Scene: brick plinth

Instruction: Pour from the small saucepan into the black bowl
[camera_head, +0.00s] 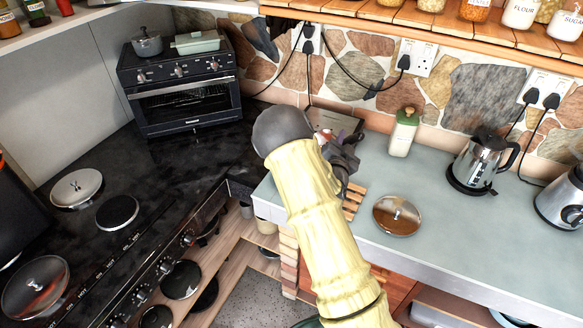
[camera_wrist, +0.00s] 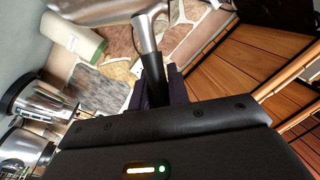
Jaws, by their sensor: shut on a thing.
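The small saucepan (camera_wrist: 95,10) shows at the top of the wrist view, with a metal body cut off by the frame edge. Its dark handle (camera_wrist: 153,78) runs down from a metal neck into my gripper (camera_wrist: 160,88), which is shut on it. In the head view my gripper (camera_head: 344,157) is over the left end of the grey-green counter, mostly behind my arm. I cannot make out the saucepan clearly there, nor its contents or tilt. The black bowl is not recognisable in either view; my arm may hide it.
A slatted wooden trivet (camera_head: 354,203) and a round lid (camera_head: 397,215) lie on the counter. A green-topped bottle (camera_head: 404,132) and a kettle (camera_head: 475,160) stand farther right. A shelf of jars (camera_head: 440,18) overhangs the back. The hob (camera_head: 117,212) and small oven (camera_head: 185,95) are left.

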